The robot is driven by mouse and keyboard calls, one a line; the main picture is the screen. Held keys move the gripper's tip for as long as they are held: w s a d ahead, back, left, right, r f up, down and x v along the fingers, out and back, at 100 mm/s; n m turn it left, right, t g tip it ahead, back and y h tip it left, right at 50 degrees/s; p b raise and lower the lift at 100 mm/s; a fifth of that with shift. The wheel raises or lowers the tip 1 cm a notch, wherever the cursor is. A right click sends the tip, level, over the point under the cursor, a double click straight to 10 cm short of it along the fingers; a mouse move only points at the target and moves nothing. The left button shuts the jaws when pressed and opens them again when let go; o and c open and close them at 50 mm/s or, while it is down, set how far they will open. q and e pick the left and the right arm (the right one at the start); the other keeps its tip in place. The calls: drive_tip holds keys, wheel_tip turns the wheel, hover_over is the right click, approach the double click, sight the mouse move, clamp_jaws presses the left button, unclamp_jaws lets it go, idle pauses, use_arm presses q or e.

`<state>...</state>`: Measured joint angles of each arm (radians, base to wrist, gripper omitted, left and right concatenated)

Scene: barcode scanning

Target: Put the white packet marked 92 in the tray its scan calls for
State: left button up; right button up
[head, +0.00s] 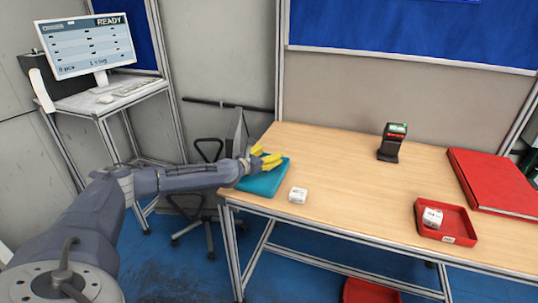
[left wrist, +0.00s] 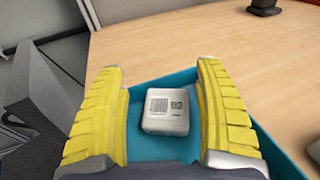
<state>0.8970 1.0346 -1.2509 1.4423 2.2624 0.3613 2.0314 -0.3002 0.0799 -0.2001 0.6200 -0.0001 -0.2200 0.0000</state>
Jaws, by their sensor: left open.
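A white packet (left wrist: 166,111) with a barcode and a mark that looks like 92 lies within the blue tray (left wrist: 140,84), between my left fingers in the left wrist view. My left gripper (left wrist: 164,75) is open, its yellow fingers on either side of the packet with gaps showing. In the head view my left gripper (head: 268,160) is over the blue tray (head: 264,183) at the table's left end, and this packet is hidden. The scanner (head: 391,143) stands toward the back of the table. A red tray (head: 462,240) is at the right. My right gripper is out of view.
Another white packet (head: 298,195) lies right of the blue tray, and one (head: 432,217) lies in the red tray. A large red flat object (head: 495,182) lies at the far right. The monitor (head: 88,47) reads READY. The table's middle is clear.

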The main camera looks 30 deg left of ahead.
use_arm(q)
drive_tip(key=shift+r, duration=0.2)
drive_tip(key=v, duration=1.2)
drive_tip(key=shift+f, duration=0.2)
